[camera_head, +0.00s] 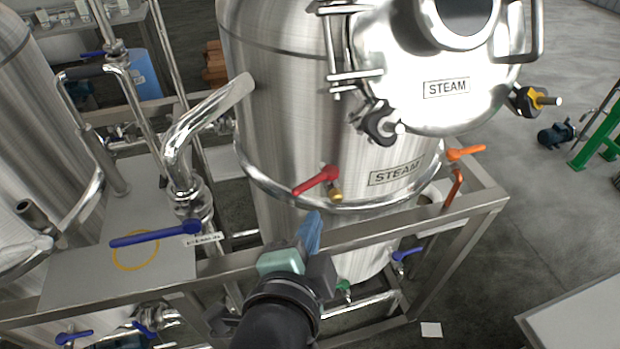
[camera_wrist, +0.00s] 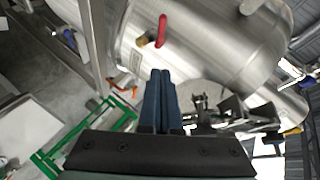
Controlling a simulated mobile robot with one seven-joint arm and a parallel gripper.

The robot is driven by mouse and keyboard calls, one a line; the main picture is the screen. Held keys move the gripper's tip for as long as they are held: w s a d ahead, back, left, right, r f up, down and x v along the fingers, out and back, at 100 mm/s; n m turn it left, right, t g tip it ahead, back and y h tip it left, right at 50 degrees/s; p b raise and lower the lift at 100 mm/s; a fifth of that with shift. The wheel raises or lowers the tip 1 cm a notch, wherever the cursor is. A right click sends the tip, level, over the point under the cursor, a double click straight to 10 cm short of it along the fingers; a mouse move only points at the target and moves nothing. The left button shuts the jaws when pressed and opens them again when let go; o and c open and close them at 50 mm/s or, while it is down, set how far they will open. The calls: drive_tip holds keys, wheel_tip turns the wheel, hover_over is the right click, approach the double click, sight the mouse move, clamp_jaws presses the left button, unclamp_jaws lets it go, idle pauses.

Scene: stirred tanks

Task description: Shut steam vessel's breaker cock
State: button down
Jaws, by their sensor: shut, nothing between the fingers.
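The steel vessel (camera_head: 285,110) bears two STEAM labels, one on its body (camera_head: 397,172) and one on its round door (camera_head: 447,88). A small brass cock (camera_head: 337,191) with a red lever (camera_head: 315,181) sits on its front, the lever slanting down to the left. In the wrist view the red lever (camera_wrist: 162,29) and brass body (camera_wrist: 144,40) lie beyond my fingertips. An orange lever (camera_head: 466,153) is at the vessel's right. No tag tells which is the breaker cock. My gripper (camera_head: 311,228) is shut and empty, below the red lever and apart from it.
A steel frame rail (camera_head: 365,238) crosses in front of the vessel. A blue lever (camera_head: 155,237) with a small tag sits on the pipe at left, and another blue lever (camera_head: 407,254) is under the rail. Open floor (camera_head: 545,210) lies to the right, with a green frame (camera_head: 595,145) beyond.

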drive_tip(key=p, duration=0.2)
approach(313, 183)
drive_tip(key=w+d, duration=0.2)
drive_tip(key=d, duration=0.1)
drive_tip(key=w, duration=0.1)
drive_tip(key=w+a+f+p, duration=0.1)
drive_tip(key=shift+w+a+f, duration=0.1)
drive_tip(key=shift+w+f, duration=0.15)
drive_tip(key=shift+w, duration=0.1)
drive_tip(key=shift+w+a+f, duration=0.35)
drive_tip(key=shift+f, duration=0.05)
